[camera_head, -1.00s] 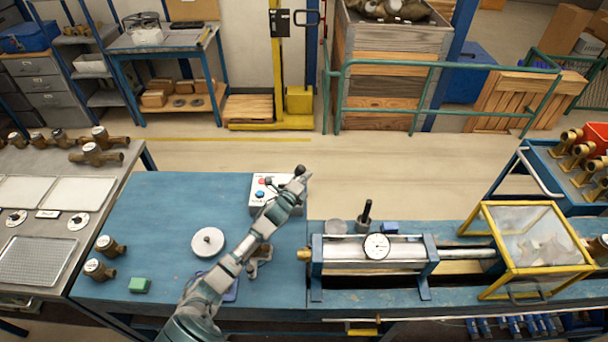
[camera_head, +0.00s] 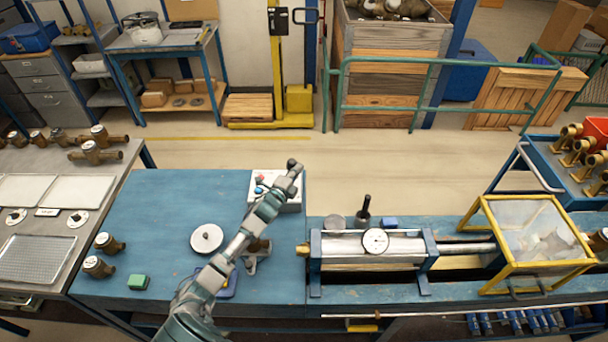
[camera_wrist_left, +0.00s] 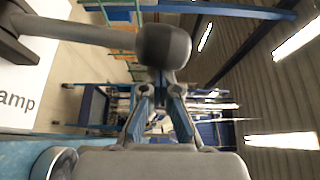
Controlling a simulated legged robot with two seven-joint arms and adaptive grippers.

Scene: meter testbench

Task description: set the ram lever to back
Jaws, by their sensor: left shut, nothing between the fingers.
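A lever with a round black knob (camera_head: 291,163) stands at the white control box (camera_head: 284,203), taken here as the ram lever. In the left wrist view its dark knob (camera_wrist_left: 163,45) is large, on a grey rod coming from the left. A label ending in "amp" shows on the white panel (camera_wrist_left: 25,85) there. My left gripper (camera_head: 294,174) is shut and empty right at the knob, on its near side. The knob appears just past the fingertips (camera_wrist_left: 160,95); whether they touch is unclear. My arm hides part of the box. My right gripper is out of view.
Red and blue buttons (camera_head: 259,180) are on the box. A white disc (camera_head: 206,239) and a green block (camera_head: 138,282) lie on the blue bench (camera_head: 160,215). Right of my arm stand a cylinder with a dial gauge (camera_head: 375,241), a black upright handle (camera_head: 365,209) and a yellow-framed guard (camera_head: 485,235).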

